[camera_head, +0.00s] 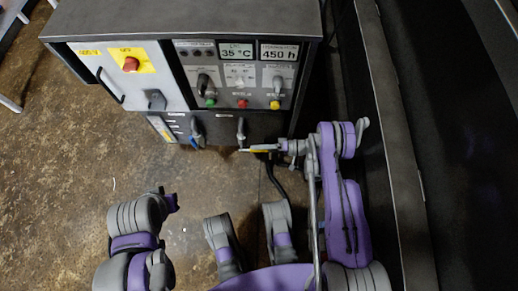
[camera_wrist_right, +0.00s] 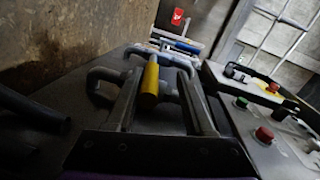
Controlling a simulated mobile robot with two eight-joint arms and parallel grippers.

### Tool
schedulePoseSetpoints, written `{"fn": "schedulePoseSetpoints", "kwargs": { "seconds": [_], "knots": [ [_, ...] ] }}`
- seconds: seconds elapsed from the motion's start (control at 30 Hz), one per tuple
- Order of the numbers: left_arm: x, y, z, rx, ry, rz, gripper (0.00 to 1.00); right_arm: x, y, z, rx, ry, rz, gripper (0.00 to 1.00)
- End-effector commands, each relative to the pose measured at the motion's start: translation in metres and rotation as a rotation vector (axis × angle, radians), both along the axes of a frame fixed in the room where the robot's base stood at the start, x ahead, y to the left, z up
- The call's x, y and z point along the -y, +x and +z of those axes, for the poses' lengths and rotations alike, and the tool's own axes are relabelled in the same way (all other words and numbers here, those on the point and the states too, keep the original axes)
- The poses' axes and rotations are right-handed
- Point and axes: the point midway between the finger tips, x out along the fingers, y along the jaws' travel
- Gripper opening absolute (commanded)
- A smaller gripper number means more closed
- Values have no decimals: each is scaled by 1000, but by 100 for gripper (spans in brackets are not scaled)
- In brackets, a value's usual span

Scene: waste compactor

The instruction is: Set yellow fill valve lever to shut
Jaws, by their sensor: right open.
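The yellow fill valve lever (camera_head: 258,150) shows as a short yellow bar low on the front of the compactor cabinet, at its right side. In the right wrist view the yellow lever grip (camera_wrist_right: 150,82) lies between the two fingers, on a grey pipe fitting. My right gripper (camera_head: 280,148) is at the lever from the right. In its wrist view the right gripper (camera_wrist_right: 160,95) is open, with its fingers on either side of the lever. I cannot tell whether either finger touches it. My left arm is folded at the lower left; I see no left gripper fingers.
The cabinet's control panel (camera_head: 238,75) has a 35 °C display, a 450 h display, knobs and buttons. A red emergency knob (camera_head: 131,64) sits at its left. A dark structure (camera_head: 400,150) bounds the right; open floor (camera_head: 75,170) lies left.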

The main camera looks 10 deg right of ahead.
Motion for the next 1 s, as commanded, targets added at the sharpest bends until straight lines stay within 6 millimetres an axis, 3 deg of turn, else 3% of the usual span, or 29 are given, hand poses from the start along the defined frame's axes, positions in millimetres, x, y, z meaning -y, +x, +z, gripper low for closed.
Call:
{"fn": "schedulePoseSetpoints", "kwargs": {
  "seconds": [0.2, 0.4, 0.57, 1.0],
  "knots": [
    [0, -2, 11, -1, 0, 0, 0, 0, -1, 46, 0, 1, -1, 53],
    [0, -3, 18, 0, 0, 0, 0, 0, 0, 78, 1, 2, -1, 53],
    [0, -4, 20, 1, 0, 0, 0, 0, 0, 89, 0, 1, 0, 53],
    [0, -4, 22, 1, 0, 0, 0, 2, 0, 94, 0, 1, -1, 53]
  ]
}}
